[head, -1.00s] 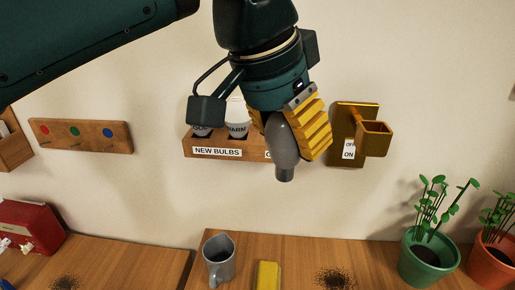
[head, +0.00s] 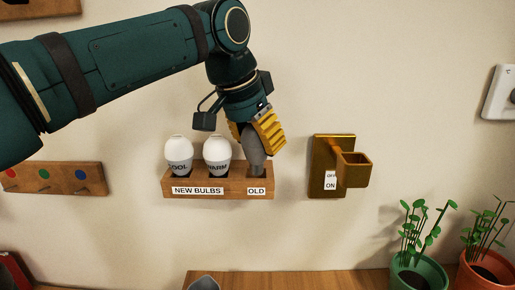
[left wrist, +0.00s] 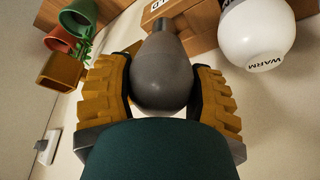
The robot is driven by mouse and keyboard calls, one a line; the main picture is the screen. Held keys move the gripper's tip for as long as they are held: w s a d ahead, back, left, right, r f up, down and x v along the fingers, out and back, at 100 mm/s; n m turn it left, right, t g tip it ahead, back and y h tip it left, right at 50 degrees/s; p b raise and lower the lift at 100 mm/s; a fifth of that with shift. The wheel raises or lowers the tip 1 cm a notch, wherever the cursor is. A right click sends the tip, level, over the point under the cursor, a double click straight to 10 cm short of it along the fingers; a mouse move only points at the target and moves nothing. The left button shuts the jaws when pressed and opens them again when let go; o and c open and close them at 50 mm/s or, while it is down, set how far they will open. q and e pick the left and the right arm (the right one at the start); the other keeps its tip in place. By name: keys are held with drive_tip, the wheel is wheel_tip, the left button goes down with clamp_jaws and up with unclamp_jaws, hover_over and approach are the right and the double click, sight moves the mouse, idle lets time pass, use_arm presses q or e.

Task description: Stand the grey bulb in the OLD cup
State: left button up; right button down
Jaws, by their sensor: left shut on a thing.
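The grey bulb (head: 255,154) is upright, neck down, at the OLD cup (head: 257,191) at the right end of the wooden rack. Its narrow end meets the cup's opening; I cannot tell how deep it sits. My left gripper (head: 257,140) is shut on the bulb's round part from above. In the left wrist view the bulb (left wrist: 162,78) lies between the two yellow ribbed fingers, its neck pointing to the rack. My right gripper is not in view.
White COOL (head: 179,156) and WARM (head: 217,156) bulbs stand in the rack's NEW BULBS places, WARM close to my gripper's left. A brass wall fixture (head: 330,165) with a switch is to the right. Potted plants (head: 417,270) stand below right.

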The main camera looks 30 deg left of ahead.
sight(257, 146)
use_arm(q)
drive_tip(key=shift+w+a+f+b, duration=0.3)
drive_tip(key=shift+w+f, duration=0.25)
drive_tip(key=shift+f, duration=0.35)
drive_tip(key=shift+w+a+f+b, duration=0.2)
drive_tip(key=shift+w+a+f, duration=0.3)
drive_tip(key=shift+f, duration=0.35)
drive_tip(key=shift+d+f, duration=0.1)
drive_tip(key=shift+f, duration=0.05)
drive_tip(key=o, duration=1.2)
drive_tip(key=shift+r, duration=0.5)
drive_tip(key=p+v, duration=0.3)
drive_tip(key=v, duration=0.8)
drive_tip(key=shift+s+r, duration=0.15)
